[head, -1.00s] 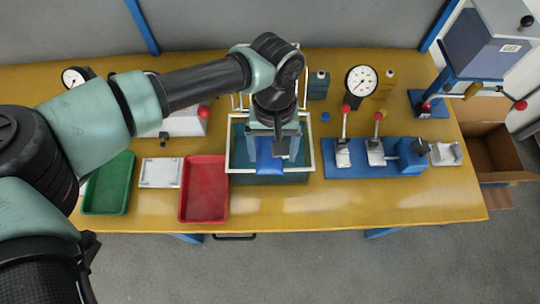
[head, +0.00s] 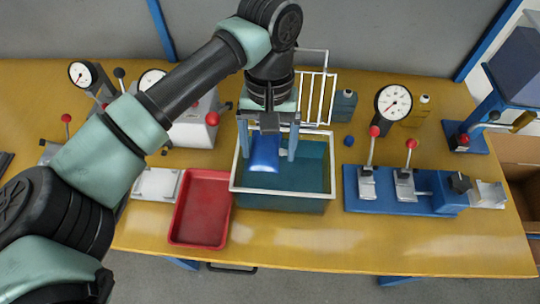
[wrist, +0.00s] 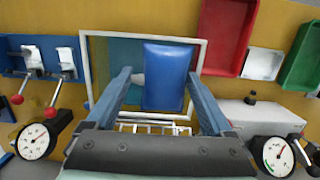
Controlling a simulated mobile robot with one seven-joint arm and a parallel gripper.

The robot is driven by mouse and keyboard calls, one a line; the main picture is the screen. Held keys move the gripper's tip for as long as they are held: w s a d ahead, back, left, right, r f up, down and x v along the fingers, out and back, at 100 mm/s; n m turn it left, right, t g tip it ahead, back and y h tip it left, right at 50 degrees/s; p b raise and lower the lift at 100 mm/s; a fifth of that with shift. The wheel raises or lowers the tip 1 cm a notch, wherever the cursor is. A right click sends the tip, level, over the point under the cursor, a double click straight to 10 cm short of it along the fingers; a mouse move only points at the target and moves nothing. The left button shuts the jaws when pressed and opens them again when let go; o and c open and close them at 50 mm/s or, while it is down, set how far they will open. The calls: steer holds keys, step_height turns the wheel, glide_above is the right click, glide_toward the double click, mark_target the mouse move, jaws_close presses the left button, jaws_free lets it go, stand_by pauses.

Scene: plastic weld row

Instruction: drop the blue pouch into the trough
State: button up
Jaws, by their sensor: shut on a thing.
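The blue pouch (head: 265,152) hangs in my gripper (head: 267,150), between its two blue-grey fingers. In the wrist view the pouch (wrist: 166,76) fills the space between the fingers, and my gripper (wrist: 163,88) is shut on it. The trough (head: 282,191) is a teal tank with a white rim, holding what looks like teal water. The pouch is over the left half of the trough in the head view. Its exact height above the rim is hard to tell. The far left part of the rim is partly hidden behind my gripper.
A white wire rack (head: 317,97) stands behind the trough. A red tray (head: 202,208) is close to its left. A blue clamp fixture (head: 405,200) with red-knobbed levers and a dial gauge (head: 393,101) are to the right. The front strip of the table is clear.

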mark_target(269, 158)
step_height(269, 158, down, 4)
steer(key=shift+r, duration=0.1)
steer(key=shift+f+b, duration=0.3)
steer(key=shift+f, duration=0.15)
steer(key=shift+f, duration=0.2)
steer(key=o, duration=1.1)
steer(key=shift+r, duration=0.1)
